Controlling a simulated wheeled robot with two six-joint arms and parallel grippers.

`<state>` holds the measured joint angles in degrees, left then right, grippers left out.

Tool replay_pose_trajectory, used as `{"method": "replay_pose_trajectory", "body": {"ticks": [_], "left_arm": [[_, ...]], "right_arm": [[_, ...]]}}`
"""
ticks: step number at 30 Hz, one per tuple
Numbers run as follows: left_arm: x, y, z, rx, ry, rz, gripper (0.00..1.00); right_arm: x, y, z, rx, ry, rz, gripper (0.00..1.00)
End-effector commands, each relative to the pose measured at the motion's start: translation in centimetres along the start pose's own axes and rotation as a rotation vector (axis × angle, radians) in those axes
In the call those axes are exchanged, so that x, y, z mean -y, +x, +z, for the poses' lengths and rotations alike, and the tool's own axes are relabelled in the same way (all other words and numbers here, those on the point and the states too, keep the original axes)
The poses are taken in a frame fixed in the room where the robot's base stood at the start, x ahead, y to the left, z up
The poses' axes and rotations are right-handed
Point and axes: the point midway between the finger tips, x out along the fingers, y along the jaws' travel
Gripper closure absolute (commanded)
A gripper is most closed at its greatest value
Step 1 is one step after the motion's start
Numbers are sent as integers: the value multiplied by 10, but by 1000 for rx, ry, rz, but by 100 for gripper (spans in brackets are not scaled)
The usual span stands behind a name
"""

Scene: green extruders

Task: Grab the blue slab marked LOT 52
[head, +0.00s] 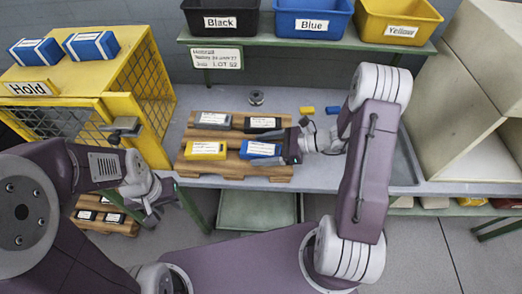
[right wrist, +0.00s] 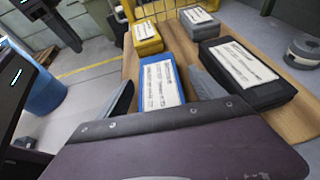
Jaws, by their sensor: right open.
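A blue slab (head: 258,149) with a white label lies on the wooden pallet (head: 225,167), front right of the slabs there. Its lot text is too small to read. In the right wrist view the blue slab (right wrist: 160,82) lies between the two spread fingers of my right gripper (right wrist: 164,92). The right gripper (head: 283,150) is open at the slab's right end, and I cannot tell whether it touches. My left gripper (head: 150,212) hangs low beside the yellow cage, away from the slabs; its fingers are unclear.
Yellow (head: 205,150), black (head: 262,124) and grey (head: 213,120) slabs share the pallet. Black (head: 221,8), blue (head: 312,6) and yellow (head: 400,12) bins stand on the shelf above. Two blue-and-white boxes sit on the yellow Hold cage (head: 150,85). A tape roll (head: 256,98) lies behind.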

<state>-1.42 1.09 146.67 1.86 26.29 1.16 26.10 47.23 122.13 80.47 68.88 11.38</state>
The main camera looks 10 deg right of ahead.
Motion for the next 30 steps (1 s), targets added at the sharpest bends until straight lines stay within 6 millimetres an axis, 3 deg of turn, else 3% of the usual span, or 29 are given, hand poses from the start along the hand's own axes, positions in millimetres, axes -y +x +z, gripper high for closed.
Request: {"method": "replay_pose_trajectory", "body": {"ticks": [2, 10, 18, 23, 27, 30], "left_arm": [[0, 0, 0, 0, 0, 0, 64], [0, 0, 0, 0, 0, 0, 64], [0, -1, 0, 0, 0, 0, 64], [0, -3, 0, 0, 0, 0, 64], [0, -8, -1, 0, 0, 0, 64], [0, -10, -1, 0, 0, 0, 64]], "right_arm": [[0, 0, 0, 0, 0, 0, 25], [0, 0, 0, 0, 0, 0, 100], [0, -1, 2, 0, -1, 0, 100], [1, -8, 17, 0, -4, -1, 100], [1, -18, 43, 0, -6, -3, 100], [14, -42, 44, 0, -4, -8, 100]]}}
